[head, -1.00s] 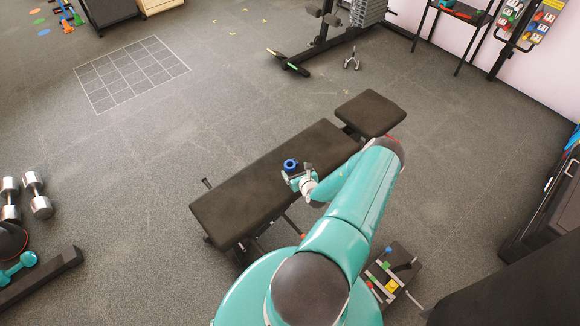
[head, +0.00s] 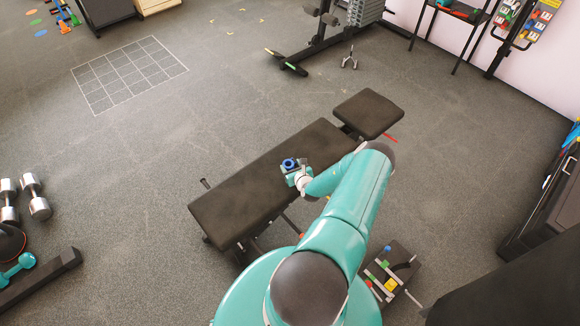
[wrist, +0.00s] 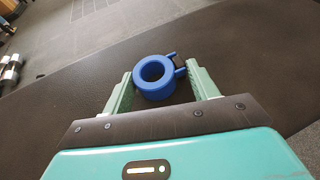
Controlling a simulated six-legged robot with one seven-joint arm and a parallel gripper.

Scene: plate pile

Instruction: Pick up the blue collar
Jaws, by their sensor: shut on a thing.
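The blue collar (wrist: 155,94) is a short thick ring with two small lugs on its right side. It sits over the black padded bench (wrist: 240,50), and its open top faces the camera. My gripper (wrist: 160,70) is shut on the collar, with one pale green finger on its left and the other on its right by the lugs. In the head view, the collar (head: 289,162) shows as a small blue spot at my gripper (head: 291,170), above the middle of the bench (head: 235,200). I cannot tell whether the collar still touches the pad.
A rack with coloured parts (head: 390,275) stands right of my arm. Silver dumbbells (head: 38,195) lie at the left. A weight machine (head: 320,40) stands at the back.

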